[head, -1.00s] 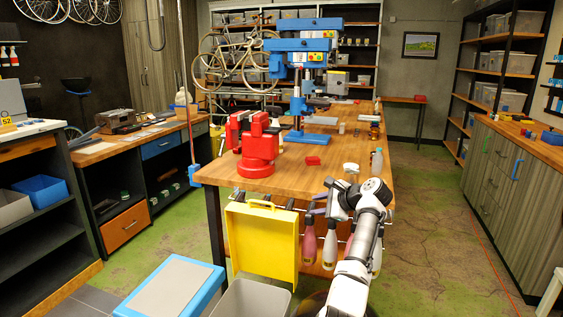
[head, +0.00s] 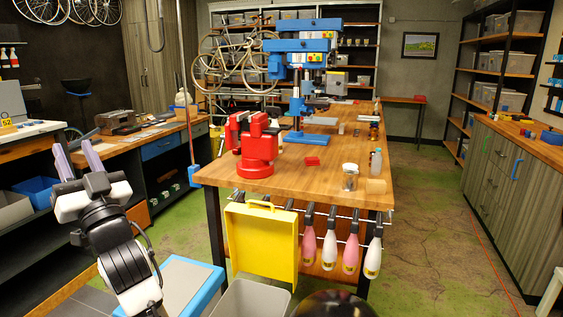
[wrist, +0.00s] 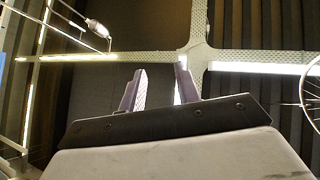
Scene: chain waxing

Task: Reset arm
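My gripper (head: 78,158) is at the left of the head view, raised with its two pale purple fingers pointing up. It is in front of the left shelf unit and clear of the workbench. In the wrist view my gripper (wrist: 158,88) has its fingers apart with nothing between them.
A wooden workbench (head: 222,174) stands in the middle, with a red vise (head: 258,150), a blue drill press (head: 298,104), a glass jar (head: 350,177) and bottles hanging at its front. A yellow case (head: 262,240), a grey bin (head: 250,298) and a blue-rimmed box (head: 215,285) are in front.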

